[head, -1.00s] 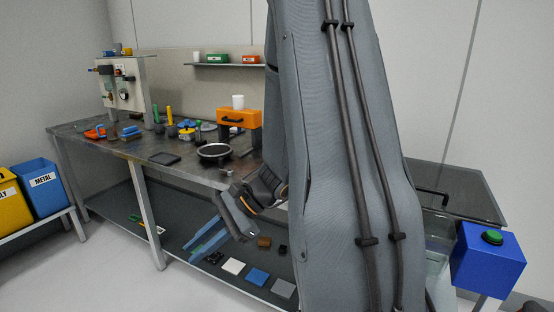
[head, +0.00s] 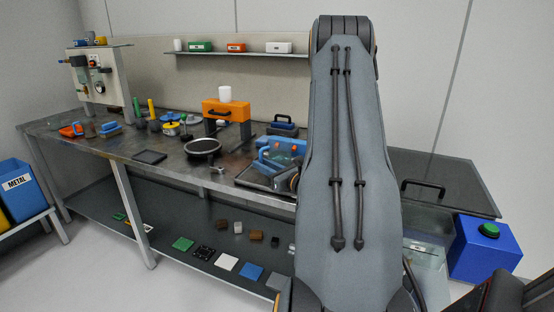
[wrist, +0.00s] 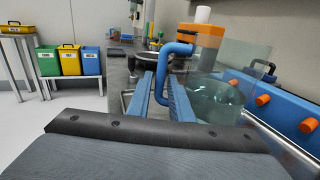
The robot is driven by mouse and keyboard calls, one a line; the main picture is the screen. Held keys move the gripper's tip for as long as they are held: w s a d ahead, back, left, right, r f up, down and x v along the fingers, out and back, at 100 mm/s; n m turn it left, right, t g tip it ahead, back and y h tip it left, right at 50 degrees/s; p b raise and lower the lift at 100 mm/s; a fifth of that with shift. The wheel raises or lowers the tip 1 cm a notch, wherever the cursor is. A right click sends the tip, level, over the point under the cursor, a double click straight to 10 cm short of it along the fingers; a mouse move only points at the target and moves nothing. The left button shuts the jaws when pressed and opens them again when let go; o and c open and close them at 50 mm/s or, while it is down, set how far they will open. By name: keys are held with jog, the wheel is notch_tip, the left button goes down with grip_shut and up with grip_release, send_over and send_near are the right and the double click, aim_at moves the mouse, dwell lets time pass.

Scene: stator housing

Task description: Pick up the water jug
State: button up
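In the wrist view, the water jug (wrist: 216,100) is a clear glass vessel with a thick blue handle (wrist: 176,48) on its left side. It stands upright just ahead and to the right of my gripper (wrist: 163,82). The two blue fingers are apart, and the lower part of the handle shows in the gap between them. I cannot tell whether either finger touches it. In the head view my gripper is small and partly hidden by my arm near the right part of the bench, and the jug's glass cannot be made out clearly there.
A blue block with orange knobs (wrist: 285,112) stands close to the jug's right. A blue box with a green button (head: 490,245) stands at right.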

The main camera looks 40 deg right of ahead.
jog(key=w+p, duration=0.1)
jog(key=w, duration=0.4)
jog(key=shift+f+p, duration=0.15)
jog(key=shift+p, duration=0.15)
grip_shut()
dwell(1.0)
